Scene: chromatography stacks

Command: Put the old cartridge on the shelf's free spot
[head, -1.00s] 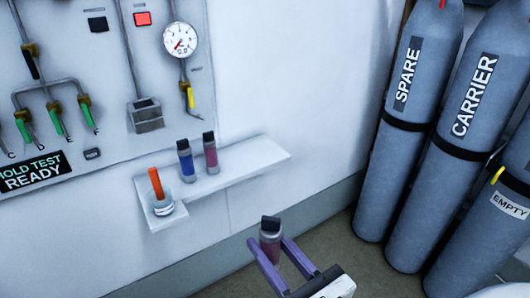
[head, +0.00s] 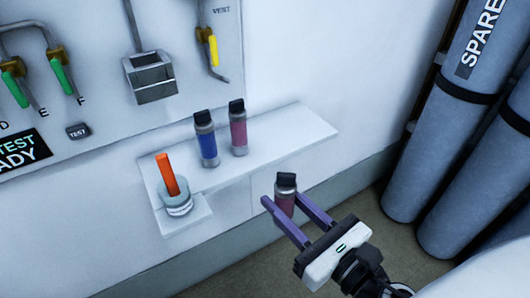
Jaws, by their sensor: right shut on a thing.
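My right gripper (head: 284,208) is shut on a cartridge (head: 285,192) with a dark cap and a dull pink-purple body. It holds the cartridge upright in front of the shelf, apart from the other cartridges. The white wall shelf (head: 290,135) carries a blue cartridge (head: 207,144) and a pink cartridge (head: 238,133), both dark-capped and upright, side by side near its middle. The right part of the shelf top is bare. My left gripper is not in view.
A clear cup (head: 175,203) with an orange stick (head: 167,175) stands on the shelf's lower-left part. A grey box (head: 150,78) and a gauge panel (head: 90,95) are on the wall above. Grey gas cylinders (head: 440,130) stand at right.

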